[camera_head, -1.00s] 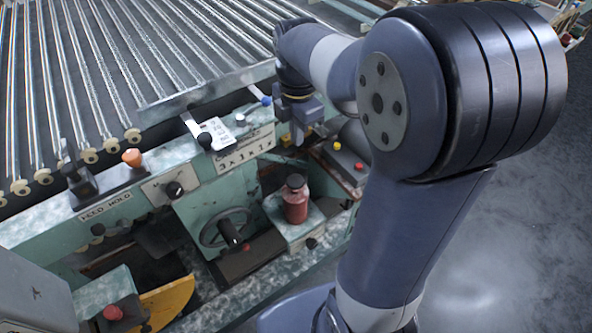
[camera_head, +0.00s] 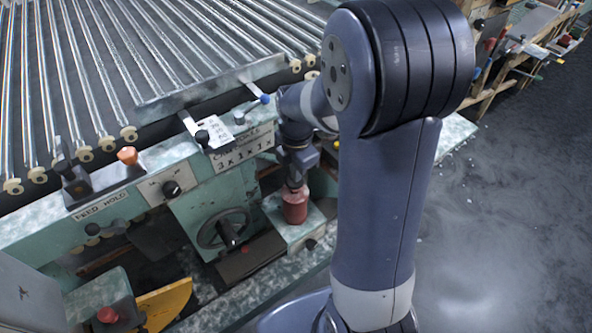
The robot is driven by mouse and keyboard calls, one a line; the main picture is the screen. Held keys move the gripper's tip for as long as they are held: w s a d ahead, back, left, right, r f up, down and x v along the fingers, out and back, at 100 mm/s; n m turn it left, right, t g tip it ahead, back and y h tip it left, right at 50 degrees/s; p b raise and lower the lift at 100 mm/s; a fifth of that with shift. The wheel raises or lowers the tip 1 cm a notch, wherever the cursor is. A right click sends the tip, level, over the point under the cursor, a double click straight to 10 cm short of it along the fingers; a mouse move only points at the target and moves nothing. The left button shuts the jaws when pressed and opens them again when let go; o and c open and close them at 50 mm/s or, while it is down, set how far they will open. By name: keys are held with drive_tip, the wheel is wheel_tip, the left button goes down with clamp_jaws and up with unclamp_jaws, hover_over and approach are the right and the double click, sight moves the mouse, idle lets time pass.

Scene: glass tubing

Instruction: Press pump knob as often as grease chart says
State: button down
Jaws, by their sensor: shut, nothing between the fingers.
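The red jar-like pump body (camera_head: 295,208) stands on a pale green block below the machine's front rail. In the earlier frame it has a dark knob on top; now my gripper (camera_head: 295,182) covers that top. My gripper is shut and points down right over the jar; I cannot tell whether it touches the knob. A chart plate (camera_head: 243,150) on the front rail reads "3 X 1 X 1 X", with a heading too small to read surely.
A handwheel (camera_head: 226,230) is left of the jar. A red button (camera_head: 107,314) is at lower left. Open floor lies to the right.

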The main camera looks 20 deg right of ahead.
wheel_tip(320, 180, down, 2)
drive_tip(key=shift+f+b, duration=0.1)
drive_tip(key=shift+b, duration=0.55)
drive_tip(key=shift+s, duration=0.1)
